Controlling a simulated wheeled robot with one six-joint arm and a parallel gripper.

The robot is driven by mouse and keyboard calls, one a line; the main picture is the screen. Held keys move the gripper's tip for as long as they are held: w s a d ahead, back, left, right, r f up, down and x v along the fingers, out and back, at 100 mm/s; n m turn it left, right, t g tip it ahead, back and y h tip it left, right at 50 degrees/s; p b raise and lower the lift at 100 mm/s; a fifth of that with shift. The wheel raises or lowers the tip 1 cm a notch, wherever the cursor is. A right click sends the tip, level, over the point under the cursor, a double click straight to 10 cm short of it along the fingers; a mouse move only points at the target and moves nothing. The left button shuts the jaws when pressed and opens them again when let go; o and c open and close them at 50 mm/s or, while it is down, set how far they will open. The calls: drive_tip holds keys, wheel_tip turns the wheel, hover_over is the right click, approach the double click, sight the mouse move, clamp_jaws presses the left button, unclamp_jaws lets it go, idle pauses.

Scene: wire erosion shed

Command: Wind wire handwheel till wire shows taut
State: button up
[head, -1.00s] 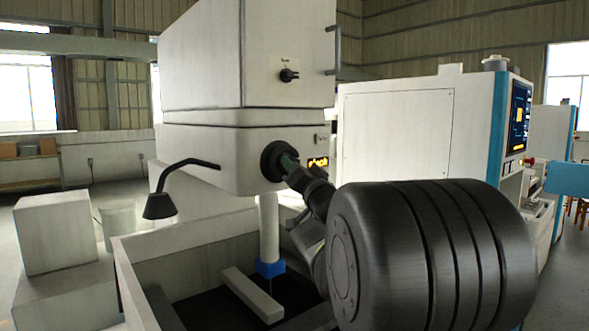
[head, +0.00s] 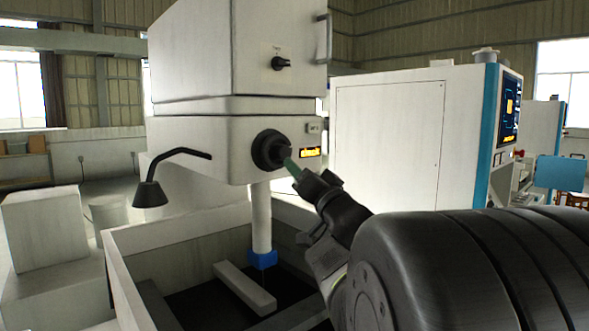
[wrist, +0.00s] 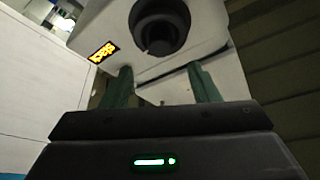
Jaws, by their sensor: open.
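The black round handwheel (head: 270,150) sits on the front of the white machine head, and also shows at the top of the wrist view (wrist: 160,28). My gripper (head: 292,168) is just to its lower right in the head view, with a green finger pointing at it. In the wrist view the two green fingers of my gripper (wrist: 163,82) stand apart with nothing between them, and the wheel lies beyond their tips. A small lit orange display (head: 311,152) is right of the wheel; it also shows in the wrist view (wrist: 103,52), its text unreadable. The wire's tension cannot be made out.
A black lamp (head: 150,194) on a bent arm sticks out left of the wheel. Below are a white column with a blue collar (head: 262,259) and the open tank (head: 120,262) with a pale bar. A white cabinet (head: 385,140) with a screen stands at right.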

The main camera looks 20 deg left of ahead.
sight(285, 155)
drive_tip(key=v, duration=0.5)
drive_tip(key=shift+b, duration=0.3)
drive_tip(key=p+x, duration=0.3)
drive_tip(key=x, duration=1.1)
drive_tip(key=shift+s+d, duration=0.1)
